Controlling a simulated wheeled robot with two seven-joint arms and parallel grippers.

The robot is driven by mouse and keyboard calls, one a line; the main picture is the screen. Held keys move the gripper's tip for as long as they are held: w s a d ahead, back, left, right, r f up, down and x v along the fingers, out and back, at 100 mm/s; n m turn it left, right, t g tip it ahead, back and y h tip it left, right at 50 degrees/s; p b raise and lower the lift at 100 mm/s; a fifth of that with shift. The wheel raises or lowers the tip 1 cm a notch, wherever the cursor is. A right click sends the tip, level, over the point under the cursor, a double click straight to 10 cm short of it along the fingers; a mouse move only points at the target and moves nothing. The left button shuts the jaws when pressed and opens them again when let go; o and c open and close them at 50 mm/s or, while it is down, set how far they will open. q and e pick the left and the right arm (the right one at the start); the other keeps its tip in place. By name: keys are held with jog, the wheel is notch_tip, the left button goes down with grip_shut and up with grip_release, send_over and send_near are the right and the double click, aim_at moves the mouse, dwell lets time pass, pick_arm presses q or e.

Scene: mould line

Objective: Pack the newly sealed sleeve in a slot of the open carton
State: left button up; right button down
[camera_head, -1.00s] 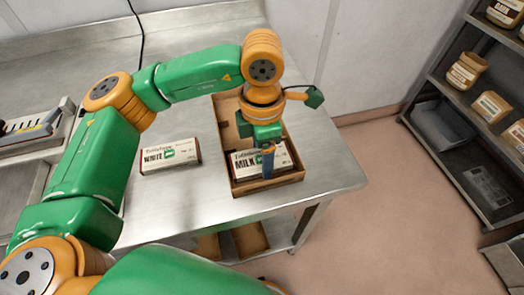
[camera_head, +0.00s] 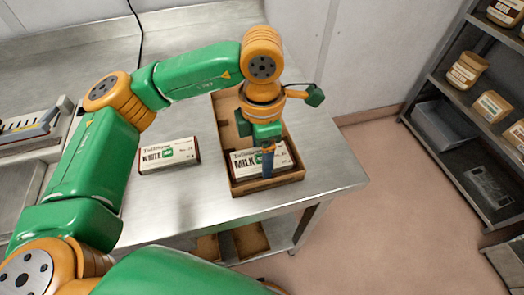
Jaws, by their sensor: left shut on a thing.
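The open carton (camera_head: 290,178) is a brown cardboard box near the right end of the steel table. A cream and dark sleeve marked MILK (camera_head: 243,163) is inside its front part. My left gripper (camera_head: 268,165) is over the carton, pointing down, shut on the MILK sleeve; its fingers cover part of the label. Whether the sleeve rests on the carton floor is hidden. My right gripper is not in view.
The steel table (camera_head: 200,205) has free room in front of the WHITE sleeve. A tray-like device (camera_head: 32,130) stands at the left. A shelf rack with jars (camera_head: 466,70) stands at the right. Brown cartons (camera_head: 250,240) lie on the shelf under the table.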

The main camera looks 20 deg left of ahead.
pick_arm(q)
jog(key=shift+f+b, duration=0.2)
jog(key=shift+b, duration=0.15)
dwell(0.4)
jog(key=o, duration=1.2)
jog(key=shift+o, duration=0.2)
jog(key=shift+r, duration=0.15)
notch_tip(320, 180, up, 7)
jog(key=shift+f, duration=0.1)
